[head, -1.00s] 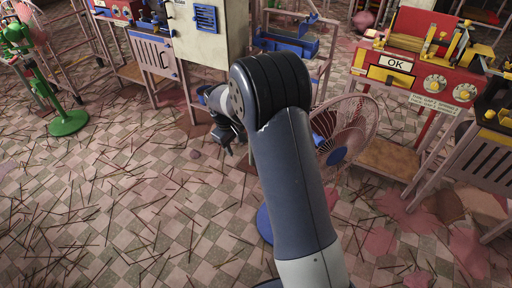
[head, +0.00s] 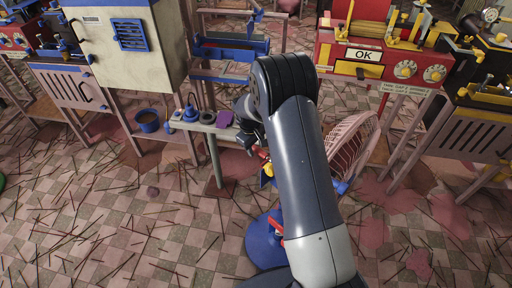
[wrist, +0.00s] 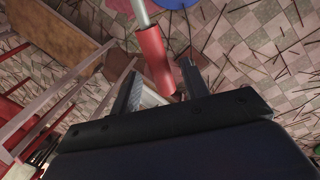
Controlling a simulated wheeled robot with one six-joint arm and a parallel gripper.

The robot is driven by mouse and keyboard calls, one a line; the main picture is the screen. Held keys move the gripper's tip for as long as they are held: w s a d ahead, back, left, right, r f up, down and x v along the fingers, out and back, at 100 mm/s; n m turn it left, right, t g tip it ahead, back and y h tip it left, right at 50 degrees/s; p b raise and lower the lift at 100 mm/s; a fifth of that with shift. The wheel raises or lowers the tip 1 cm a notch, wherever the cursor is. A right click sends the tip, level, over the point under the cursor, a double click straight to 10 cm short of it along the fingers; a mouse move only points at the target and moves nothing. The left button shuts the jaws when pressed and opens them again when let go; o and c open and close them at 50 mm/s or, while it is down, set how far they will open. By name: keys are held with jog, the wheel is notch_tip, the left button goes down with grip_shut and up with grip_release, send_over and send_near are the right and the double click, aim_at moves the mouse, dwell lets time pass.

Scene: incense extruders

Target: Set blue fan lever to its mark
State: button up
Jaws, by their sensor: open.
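The blue fan has a round blue base (head: 262,243) on the floor and a pale pink wire cage (head: 352,148), partly hidden behind my arm. A lever with a red grip (wrist: 156,62) on a grey rod (wrist: 141,14) shows in the wrist view, with its end between my fingers. A red piece near my gripper in the head view (head: 262,154) appears to be this grip. My gripper (wrist: 160,72) is open around the grip's end; contact cannot be told. In the head view my gripper (head: 250,142) is partly hidden by my arm. No lever mark can be made out.
A narrow shelf (head: 207,126) with small parts stands just behind my gripper. A red machine with an OK sign (head: 364,55) stands right, a cream cabinet (head: 125,45) left. The tiled floor (head: 130,235) at front left has only scattered sticks.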

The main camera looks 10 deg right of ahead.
jog(key=shift+f, duration=0.25)
grip_shut()
dwell(0.3)
